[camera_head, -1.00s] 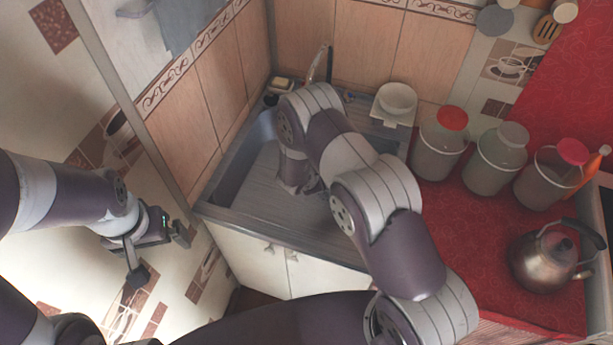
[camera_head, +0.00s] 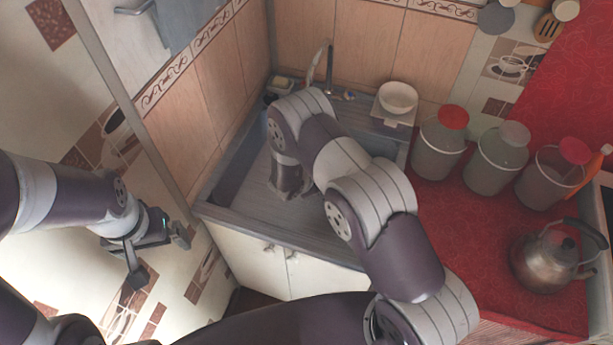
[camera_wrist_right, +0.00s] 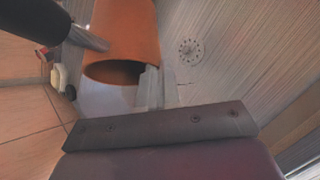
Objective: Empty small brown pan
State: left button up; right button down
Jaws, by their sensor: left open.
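The small brown pan (camera_wrist_right: 124,35) shows in the right wrist view as an orange-brown vessel. It lies tilted over, its dark open mouth towards the camera, and its dark handle with a metal neck (camera_wrist_right: 88,38) reaches to the upper left. My right gripper (camera_wrist_right: 153,82) has its fingers close together at the pan's rim and appears shut on it, over the grey sink. In the head view my right arm hides the pan and the right fingertips. My left gripper (camera_head: 158,257) is open and empty, out to the left of the counter. Whether anything is inside the pan cannot be told.
The sink (camera_head: 236,190) lies under my right arm, and its drain (camera_wrist_right: 189,51) shows beside the pan. A faucet (camera_head: 329,70) and a white bowl (camera_head: 398,97) stand behind. Several lidded jars and a kettle (camera_head: 545,258) stand on the red counter (camera_head: 460,225) at right.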

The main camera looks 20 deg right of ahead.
jog(key=shift+s+a+t+h+b, duration=0.15)
jog(key=shift+a+t+h+b, duration=0.15)
jog(key=shift+a+h+b, duration=0.5)
jog(key=shift+d+h, duration=0.15)
jog(key=shift+h, duration=0.15)
dwell(0.5)
